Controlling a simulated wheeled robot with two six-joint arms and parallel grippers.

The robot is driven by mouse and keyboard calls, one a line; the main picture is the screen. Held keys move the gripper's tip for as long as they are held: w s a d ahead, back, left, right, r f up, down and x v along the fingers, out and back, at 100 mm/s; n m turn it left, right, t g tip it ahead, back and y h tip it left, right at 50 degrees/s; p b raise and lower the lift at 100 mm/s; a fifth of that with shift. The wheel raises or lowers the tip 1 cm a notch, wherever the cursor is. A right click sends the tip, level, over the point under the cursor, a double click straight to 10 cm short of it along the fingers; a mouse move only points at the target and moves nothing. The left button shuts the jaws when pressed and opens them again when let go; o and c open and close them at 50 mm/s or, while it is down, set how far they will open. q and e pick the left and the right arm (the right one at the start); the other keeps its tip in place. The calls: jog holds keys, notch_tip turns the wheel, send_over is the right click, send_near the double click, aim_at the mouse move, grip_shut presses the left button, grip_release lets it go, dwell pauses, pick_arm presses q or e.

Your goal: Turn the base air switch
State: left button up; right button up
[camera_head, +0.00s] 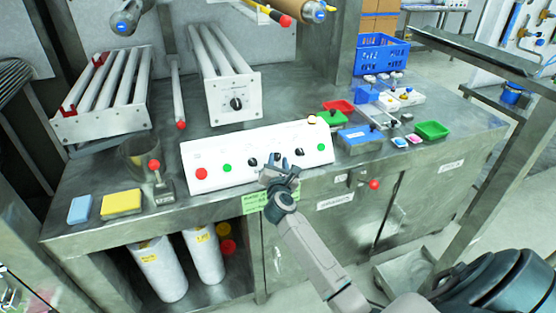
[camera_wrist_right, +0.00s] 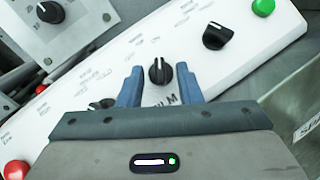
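A white sloped control panel (camera_head: 215,155) lies on the steel bench. It carries a red button (camera_head: 202,174), a green button (camera_head: 227,168) and black rotary knobs in a row. The labels are too small to read, so I cannot tell which knob is the base air switch. My right gripper (camera_head: 279,160) is at the panel's front middle. In the right wrist view its two blue fingers (camera_wrist_right: 159,82) are apart, on either side of the middle black knob (camera_wrist_right: 159,70). Whether they touch it is unclear. Another knob (camera_wrist_right: 215,37) is to the right. My left gripper is not in view.
Behind the panel stands a white box with its own black knob (camera_head: 236,103). A red-tipped lever (camera_head: 155,165) stands left of the panel. Yellow (camera_head: 121,203) and blue pads lie further left. Coloured trays (camera_head: 432,130) and a blue crate (camera_head: 381,54) are to the right.

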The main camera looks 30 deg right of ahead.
jog(key=shift+w+d, duration=0.15)
jog(key=shift+w, duration=0.1)
grip_shut()
